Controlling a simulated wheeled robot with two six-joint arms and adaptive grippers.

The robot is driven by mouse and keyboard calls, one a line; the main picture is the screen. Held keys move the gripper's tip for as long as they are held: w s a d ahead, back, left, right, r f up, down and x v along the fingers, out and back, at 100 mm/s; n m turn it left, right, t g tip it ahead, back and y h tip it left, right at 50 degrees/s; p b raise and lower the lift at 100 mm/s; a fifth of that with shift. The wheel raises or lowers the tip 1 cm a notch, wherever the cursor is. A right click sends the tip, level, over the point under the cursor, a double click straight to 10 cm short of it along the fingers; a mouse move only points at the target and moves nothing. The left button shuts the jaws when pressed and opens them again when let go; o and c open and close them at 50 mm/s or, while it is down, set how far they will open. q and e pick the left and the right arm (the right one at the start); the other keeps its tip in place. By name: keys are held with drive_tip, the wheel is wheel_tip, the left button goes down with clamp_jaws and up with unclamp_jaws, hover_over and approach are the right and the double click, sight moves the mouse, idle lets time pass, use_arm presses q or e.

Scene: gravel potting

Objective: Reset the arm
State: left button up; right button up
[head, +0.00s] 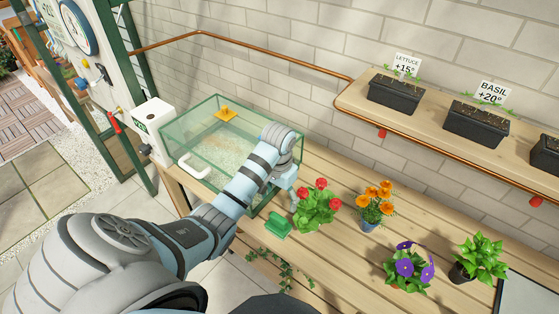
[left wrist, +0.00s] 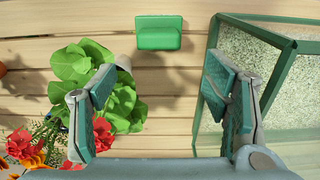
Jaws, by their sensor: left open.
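My left arm comes in from the left in the head view and reaches over the front right corner of the glass case (head: 215,150). My left gripper (left wrist: 163,115) is open in the left wrist view, with nothing between its teal finger pads. It is above the wooden table, with the red-flowered plant (head: 317,205) on one side and the case on the other. In the head view the fingers are mostly hidden behind the wrist. A green block with a handle (head: 278,225) lies on the table; it also shows in the left wrist view (left wrist: 158,32). My right gripper is not in view.
An orange-flowered pot (head: 374,205), a purple-flowered plant (head: 407,268) and a leafy plant (head: 478,258) stand along the table (head: 345,265). A wall shelf (head: 430,119) with dark planters is at the upper right. A white box (head: 153,125) stands left of the case.

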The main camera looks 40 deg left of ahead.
use_arm(q)
drive_tip(key=shift+r, duration=0.85)
